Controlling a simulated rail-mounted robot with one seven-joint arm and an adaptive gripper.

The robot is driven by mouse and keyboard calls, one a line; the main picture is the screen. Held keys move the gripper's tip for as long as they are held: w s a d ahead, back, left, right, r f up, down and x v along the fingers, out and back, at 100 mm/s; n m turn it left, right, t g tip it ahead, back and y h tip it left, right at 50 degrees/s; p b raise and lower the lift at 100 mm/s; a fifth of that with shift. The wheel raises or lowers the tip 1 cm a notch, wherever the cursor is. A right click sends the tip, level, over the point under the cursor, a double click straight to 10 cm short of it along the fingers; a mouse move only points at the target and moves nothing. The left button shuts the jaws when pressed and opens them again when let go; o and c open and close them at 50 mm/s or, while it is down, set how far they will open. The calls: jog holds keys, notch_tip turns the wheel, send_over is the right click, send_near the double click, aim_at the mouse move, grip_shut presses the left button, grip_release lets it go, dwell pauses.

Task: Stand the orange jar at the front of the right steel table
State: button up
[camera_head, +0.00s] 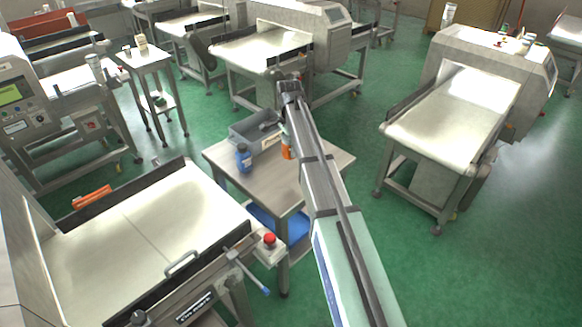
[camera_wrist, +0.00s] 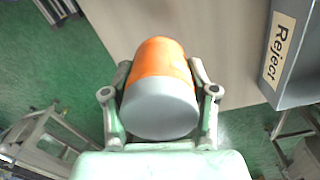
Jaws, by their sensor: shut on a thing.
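The orange jar (camera_head: 287,149) with a grey lid is in my gripper, and it shows large in the wrist view (camera_wrist: 158,62). My gripper (camera_wrist: 160,82) is shut on it, one finger on each side, with the lid towards the wrist camera. The jar is over the steel table (camera_head: 327,163), beside the grey tray. I cannot tell whether its base touches the tabletop. In the head view my arm hides part of the jar and of the table.
A grey tray (camera_head: 240,131) with a "Reject" label (camera_wrist: 279,47) lies at the table's back. A blue jar (camera_head: 243,158) stands at the table's left. The front of the tabletop looks clear. A conveyor (camera_head: 150,240) with a red button (camera_head: 269,239) is at the lower left.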

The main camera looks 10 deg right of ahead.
notch_tip(320, 180, down, 11)
jog(key=shift+r+p, duration=0.1)
jog(key=shift+p, duration=0.85)
jog(key=o, duration=1.4)
jog(key=shift+c, duration=0.2)
notch_tip(320, 180, up, 12)
jog(key=b, duration=0.3)
jog(key=shift+w, duration=0.1)
